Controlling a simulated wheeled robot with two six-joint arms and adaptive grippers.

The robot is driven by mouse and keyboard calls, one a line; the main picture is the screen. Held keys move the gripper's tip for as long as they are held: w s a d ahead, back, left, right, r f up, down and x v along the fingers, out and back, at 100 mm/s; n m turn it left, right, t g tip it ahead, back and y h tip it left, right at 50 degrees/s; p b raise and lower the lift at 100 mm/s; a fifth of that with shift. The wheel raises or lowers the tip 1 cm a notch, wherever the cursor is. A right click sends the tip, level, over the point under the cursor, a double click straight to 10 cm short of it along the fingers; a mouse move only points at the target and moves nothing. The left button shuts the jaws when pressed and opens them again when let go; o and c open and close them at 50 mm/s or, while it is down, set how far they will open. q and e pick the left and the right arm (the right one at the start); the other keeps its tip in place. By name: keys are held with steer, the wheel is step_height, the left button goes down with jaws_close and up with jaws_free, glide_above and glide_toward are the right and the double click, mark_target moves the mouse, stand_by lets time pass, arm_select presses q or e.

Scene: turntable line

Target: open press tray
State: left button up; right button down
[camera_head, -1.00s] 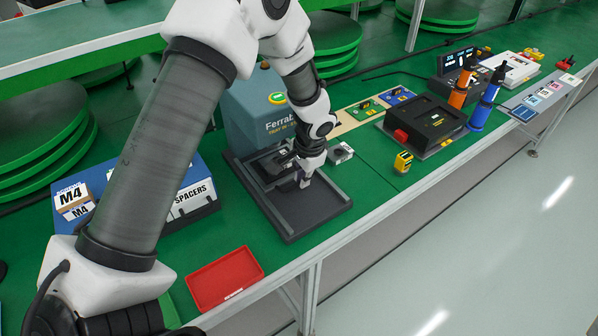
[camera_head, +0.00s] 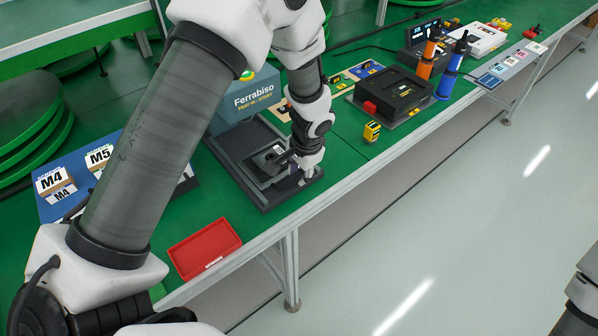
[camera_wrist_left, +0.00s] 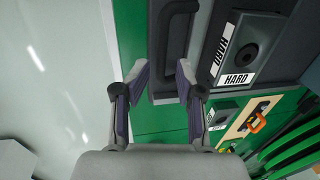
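The press (camera_head: 245,98), a blue-grey housing marked "Ferrabiso", stands behind a dark base frame (camera_head: 229,163). The press tray (camera_head: 262,180) is drawn out in front of the housing along this frame. My left gripper (camera_head: 300,172) is at the tray's front right end. In the left wrist view its two fingers (camera_wrist_left: 161,74) are spread apart, with the tray's corner between or just beyond the tips. A black handle (camera_wrist_left: 178,8) shows beyond them; I see no finger closed on it.
A red bin (camera_head: 204,248) lies near the table's front edge. A yellow item (camera_head: 372,131) and a black fixture (camera_head: 395,93) stand to the right. M4 and M5 boxes (camera_head: 55,180) are at the left. Open floor lies in front.

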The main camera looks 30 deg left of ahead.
arm_select(q)
step_height(320, 180, up, 12)
steer(key=d, duration=0.2)
steer(key=shift+s+f, duration=0.25)
steer(key=shift+s, duration=0.1)
